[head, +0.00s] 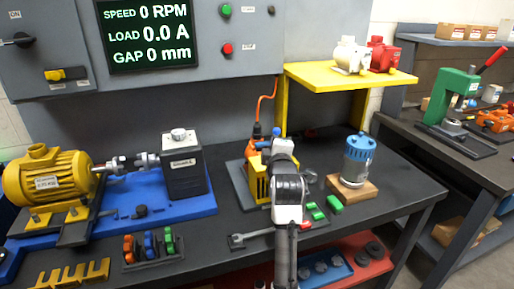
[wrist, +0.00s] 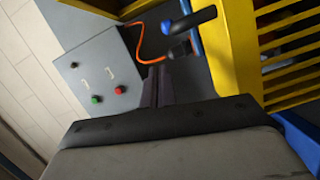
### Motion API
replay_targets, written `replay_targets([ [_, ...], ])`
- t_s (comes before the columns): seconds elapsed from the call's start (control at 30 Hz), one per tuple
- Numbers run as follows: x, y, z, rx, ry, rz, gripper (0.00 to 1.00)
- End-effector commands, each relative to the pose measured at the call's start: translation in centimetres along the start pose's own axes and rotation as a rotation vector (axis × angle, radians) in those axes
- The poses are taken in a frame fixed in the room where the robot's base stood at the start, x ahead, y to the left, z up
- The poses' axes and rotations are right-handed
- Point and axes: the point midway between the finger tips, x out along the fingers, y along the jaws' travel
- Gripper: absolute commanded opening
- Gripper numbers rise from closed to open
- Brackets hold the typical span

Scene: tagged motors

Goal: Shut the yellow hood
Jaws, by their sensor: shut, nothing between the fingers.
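The yellow hood (head: 257,187) is a slatted guard beside an orange motor (head: 254,148) at the middle of the bench. In the wrist view its yellow frame and slats (wrist: 289,58) fill the upper right. My arm partly covers it in the head view, and I cannot tell how far open it stands. My gripper (head: 281,150) is beside the hood, with its fingertips hard to make out. In the wrist view my gripper (wrist: 155,80) is shut and empty, left of the yellow frame. A black bar with a blue end (wrist: 190,20) lies beyond the fingers.
An orange cable (head: 266,97) rises behind the hood. A blue motor on a wooden block (head: 353,187) stands at right, with green blocks (head: 316,212) nearer. A wrench (head: 256,237) lies in front. A large yellow motor (head: 45,180) stands at left. A yellow shelf (head: 310,75) overhangs the back.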

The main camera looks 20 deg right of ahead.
Motion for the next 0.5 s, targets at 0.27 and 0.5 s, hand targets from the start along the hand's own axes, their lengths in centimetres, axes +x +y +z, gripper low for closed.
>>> replay_targets([
  [0.27, 0.7, -0.6, 2.6, 0.131, -0.001, -0.036, 0.0],
  [0.5, 0.9, -0.9, 3.4, 0.175, -0.001, -0.049, 0.0],
])
